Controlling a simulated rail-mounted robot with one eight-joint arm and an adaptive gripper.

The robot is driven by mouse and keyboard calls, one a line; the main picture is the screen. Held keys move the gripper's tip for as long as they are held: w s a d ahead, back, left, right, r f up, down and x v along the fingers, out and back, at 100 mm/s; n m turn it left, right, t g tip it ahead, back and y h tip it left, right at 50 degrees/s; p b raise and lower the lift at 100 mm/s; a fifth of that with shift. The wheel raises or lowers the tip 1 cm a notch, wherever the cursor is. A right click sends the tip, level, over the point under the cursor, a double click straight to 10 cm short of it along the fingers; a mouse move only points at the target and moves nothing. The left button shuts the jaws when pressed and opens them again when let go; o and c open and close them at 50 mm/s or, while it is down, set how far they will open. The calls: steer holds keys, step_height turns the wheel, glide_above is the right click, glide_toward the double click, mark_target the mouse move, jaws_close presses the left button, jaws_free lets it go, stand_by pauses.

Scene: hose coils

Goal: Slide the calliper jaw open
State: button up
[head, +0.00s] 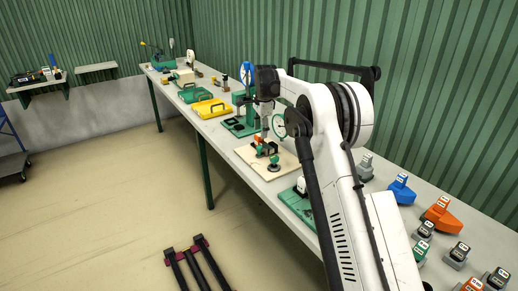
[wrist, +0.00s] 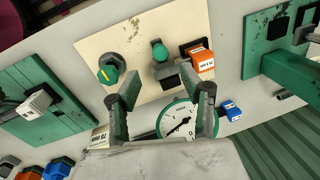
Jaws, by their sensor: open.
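A beige board (wrist: 112,42) carries a black slide-like fixture with a green round knob (wrist: 159,50). I take this for the calliper jaw, but cannot be sure. An orange labelled block (wrist: 200,62) sits right beside it, against a dark part. A larger green knob with a yellow mark (wrist: 108,72) stands at the board's left. My gripper (wrist: 160,82) is open, its two fingers apart, with the black fixture showing between and beyond the tips. In the head view my gripper (head: 266,132) hangs over the board (head: 286,170). I cannot tell any contact.
A white dial gauge (wrist: 178,122) shows partly between my fingers, with a small blue block (wrist: 231,110) at its right. Green fixtures stand on both sides of the board. Labelled blocks, such as an orange one (head: 441,216), crowd the near bench. A yellow tray (head: 211,108) lies farther along.

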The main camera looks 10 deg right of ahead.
mark_target(259, 148)
steer(key=f, duration=0.3)
steer(key=w+f, duration=0.1)
steer(key=f, duration=0.6)
steer(key=shift+w+a+f+p, duration=0.15)
steer(key=shift+w+p, duration=0.2)
jaws_close()
